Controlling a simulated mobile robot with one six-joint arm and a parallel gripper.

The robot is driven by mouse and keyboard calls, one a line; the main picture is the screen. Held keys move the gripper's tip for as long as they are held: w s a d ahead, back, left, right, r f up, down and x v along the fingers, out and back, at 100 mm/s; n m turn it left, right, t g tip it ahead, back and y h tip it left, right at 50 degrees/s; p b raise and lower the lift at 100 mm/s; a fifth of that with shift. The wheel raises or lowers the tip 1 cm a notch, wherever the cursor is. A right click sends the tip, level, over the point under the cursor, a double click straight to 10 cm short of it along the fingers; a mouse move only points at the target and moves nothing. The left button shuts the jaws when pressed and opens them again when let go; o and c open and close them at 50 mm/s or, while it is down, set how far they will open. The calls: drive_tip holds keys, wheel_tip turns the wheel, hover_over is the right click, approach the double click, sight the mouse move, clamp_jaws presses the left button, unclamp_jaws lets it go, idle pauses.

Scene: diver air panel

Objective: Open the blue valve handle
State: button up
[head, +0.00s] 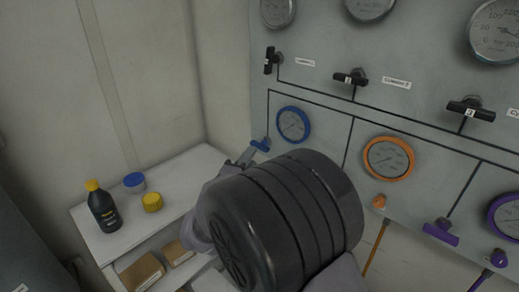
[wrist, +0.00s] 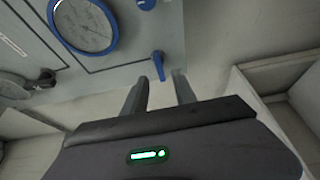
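The blue valve handle (head: 262,145) is on the panel's lower part, below and left of the blue-rimmed gauge. In the wrist view the blue handle (wrist: 158,64) is a short lever, its free end lined up with the gap between my fingertips. My gripper (wrist: 161,84) is open, with its two grey fingers apart and nothing visibly held. In the head view my gripper (head: 245,158) is just left of and below the handle, mostly hidden behind my dark wrist. I cannot tell whether a finger touches the handle.
The blue-rimmed gauge (head: 293,124) is close to the handle. Black valve handles (head: 350,78) line the panel above. An orange-rimmed gauge (head: 388,158) and a purple handle (head: 440,232) are to the right. A white shelf (head: 190,170) with a black bottle (head: 103,208) stands left.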

sight(260, 144)
drive_tip(key=b+x, duration=0.1)
drive_tip(key=x, duration=0.6)
drive_tip(key=shift+w+d, duration=0.2)
drive_tip(key=shift+w, duration=0.05)
clamp_jaws()
